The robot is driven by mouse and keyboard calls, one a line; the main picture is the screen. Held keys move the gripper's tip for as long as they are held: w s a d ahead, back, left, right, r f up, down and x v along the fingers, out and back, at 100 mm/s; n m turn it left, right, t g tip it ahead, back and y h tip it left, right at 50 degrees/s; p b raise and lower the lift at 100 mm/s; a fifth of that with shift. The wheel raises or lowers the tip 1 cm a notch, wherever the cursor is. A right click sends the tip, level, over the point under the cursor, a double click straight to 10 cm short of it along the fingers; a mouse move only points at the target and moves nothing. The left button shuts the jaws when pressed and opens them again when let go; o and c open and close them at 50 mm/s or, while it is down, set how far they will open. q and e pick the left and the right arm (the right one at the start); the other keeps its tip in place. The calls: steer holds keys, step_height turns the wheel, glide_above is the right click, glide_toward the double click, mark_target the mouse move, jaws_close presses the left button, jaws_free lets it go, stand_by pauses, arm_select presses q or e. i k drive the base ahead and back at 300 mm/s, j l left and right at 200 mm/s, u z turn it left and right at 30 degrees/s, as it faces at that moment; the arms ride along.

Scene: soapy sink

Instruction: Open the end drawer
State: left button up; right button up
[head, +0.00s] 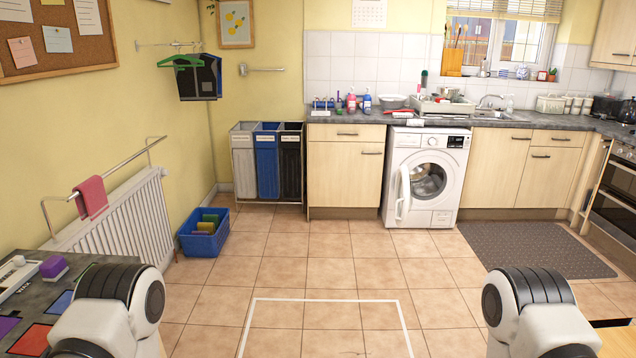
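A pale wood drawer front (328,132) tops the cabinet at the left end of the counter, just left of the washing machine. Another shut drawer front (572,140) sits in the units right of the washing machine. Only rounded links of my two arms show at the bottom left and bottom right. Both grippers are out of view.
Tall recycling bins (268,165) stand left of the end cabinet. A blue crate (204,240) is by the radiator, and a dark mat (535,250) lies at right. The tiled floor (330,265) ahead is clear.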

mark_target(368, 132)
steer(key=i+j, duration=0.15)
steer(key=i, duration=3.25)
steer(key=l+z, duration=0.05)
steer(key=l, duration=0.1)
